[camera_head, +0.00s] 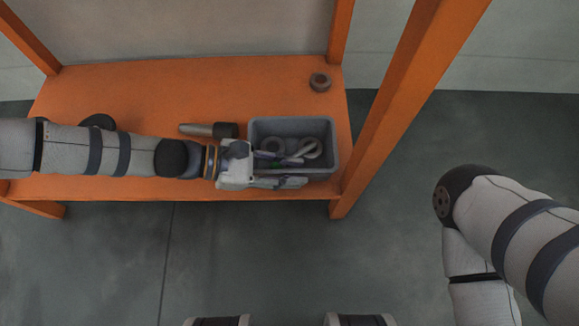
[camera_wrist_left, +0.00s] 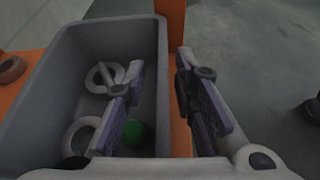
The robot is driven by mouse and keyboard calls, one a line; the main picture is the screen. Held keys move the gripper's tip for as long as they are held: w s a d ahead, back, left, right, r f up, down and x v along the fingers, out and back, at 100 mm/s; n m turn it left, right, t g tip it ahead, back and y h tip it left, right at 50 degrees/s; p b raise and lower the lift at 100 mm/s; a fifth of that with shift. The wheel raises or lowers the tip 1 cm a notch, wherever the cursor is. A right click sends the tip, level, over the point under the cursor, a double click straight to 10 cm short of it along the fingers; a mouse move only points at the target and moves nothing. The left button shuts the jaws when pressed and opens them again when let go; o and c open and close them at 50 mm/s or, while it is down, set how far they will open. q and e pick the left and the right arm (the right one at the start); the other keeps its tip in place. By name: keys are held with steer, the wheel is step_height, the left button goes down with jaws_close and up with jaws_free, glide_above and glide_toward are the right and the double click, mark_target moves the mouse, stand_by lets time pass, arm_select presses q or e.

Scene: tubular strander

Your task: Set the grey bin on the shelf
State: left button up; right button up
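The grey bin (camera_head: 292,124) stands upright at the right end of the orange shelf (camera_head: 150,92). It holds grey rings (camera_head: 311,148) and a small green item, which shows as a round green thing in the left wrist view (camera_wrist_left: 135,133). My left gripper (camera_head: 298,172) is at the bin's front wall. In the left wrist view the gripper (camera_wrist_left: 160,78) is open, with one finger inside the bin (camera_wrist_left: 48,88) and the other outside, the wall between them. I see a gap on both sides of the wall. My right gripper is out of view.
A dark cylinder with a lighter tapered end (camera_head: 210,130) lies just left of the bin. A dark ring (camera_head: 320,82) sits at the shelf's back right corner. A dark round item (camera_head: 98,121) is behind my left arm. Orange posts (camera_head: 405,95) rise at the right.

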arm_select(q)
steer(key=p+v, duration=0.2)
steer(key=v, duration=1)
steer(key=shift+r+p, duration=0.15)
steer(key=shift+p, duration=0.25)
steer(key=shift+s, duration=0.1)
